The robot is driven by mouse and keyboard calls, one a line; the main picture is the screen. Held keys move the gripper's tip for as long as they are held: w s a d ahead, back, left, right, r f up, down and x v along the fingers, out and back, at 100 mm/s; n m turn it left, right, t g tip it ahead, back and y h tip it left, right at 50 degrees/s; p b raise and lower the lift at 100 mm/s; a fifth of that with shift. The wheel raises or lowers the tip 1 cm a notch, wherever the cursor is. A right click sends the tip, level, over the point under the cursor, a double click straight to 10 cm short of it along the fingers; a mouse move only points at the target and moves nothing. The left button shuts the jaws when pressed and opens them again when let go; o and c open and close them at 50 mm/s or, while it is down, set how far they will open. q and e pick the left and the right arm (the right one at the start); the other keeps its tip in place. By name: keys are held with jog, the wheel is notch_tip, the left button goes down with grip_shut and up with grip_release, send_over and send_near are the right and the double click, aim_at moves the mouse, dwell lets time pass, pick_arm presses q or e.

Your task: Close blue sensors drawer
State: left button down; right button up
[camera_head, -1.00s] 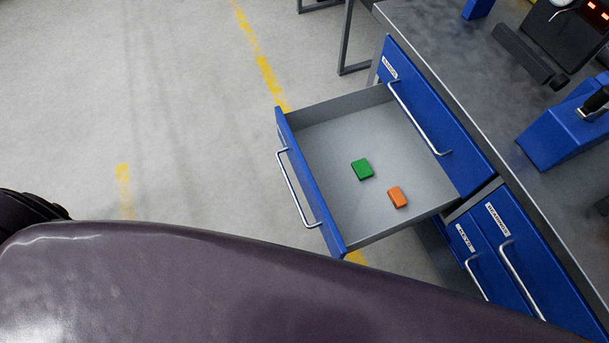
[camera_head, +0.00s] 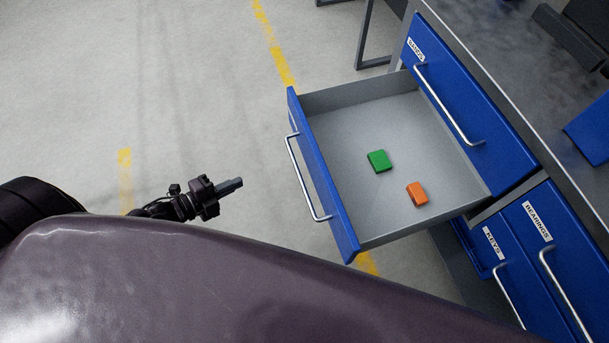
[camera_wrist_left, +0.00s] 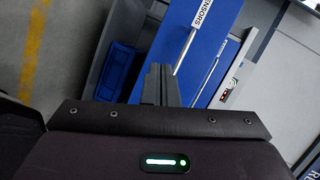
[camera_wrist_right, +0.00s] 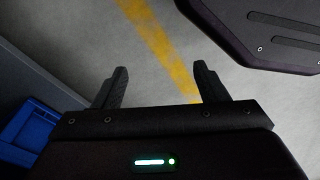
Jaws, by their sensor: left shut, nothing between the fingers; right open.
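The open blue drawer (camera_head: 325,185) sticks out from the workbench in the head view, its silver handle (camera_head: 305,180) facing left. A green block (camera_head: 379,161) and an orange block (camera_head: 417,194) lie inside it. In the left wrist view, a blue front (camera_wrist_left: 210,50) bears a label reading SENSORS (camera_wrist_left: 202,14). My left gripper (camera_head: 240,183) is shut and empty, left of the drawer front and apart from it; its fingers also show in the left wrist view (camera_wrist_left: 160,85). My right gripper (camera_wrist_right: 160,78) is open and empty in the right wrist view, and outside the head view.
A closed blue drawer (camera_head: 455,95) sits above the open one. Closed drawers labelled KEYS (camera_head: 505,275) and BEARINGS (camera_head: 555,255) are at lower right. The grey worktop (camera_head: 500,65) runs along the right. The floor (camera_head: 200,80) left of the drawer is clear.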

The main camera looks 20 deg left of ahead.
pick_arm(q)
jog(key=s+d+r+m+g+h+b, duration=0.1)
jog(key=d+r+m+h, duration=0.5)
jog(key=r+m, duration=0.15)
jog(key=b, duration=0.1)
send_near(317, 163)
jog(key=shift+n, duration=0.35)
jog(key=x, duration=0.7)
jog(key=shift+r, duration=0.15)
pick_arm(e)
jog(key=w+r, duration=0.1)
jog(key=w, duration=0.1)
jog(key=w+a+r, duration=0.1)
jog(key=w+r, duration=0.1)
jog(key=shift+a, duration=0.2)
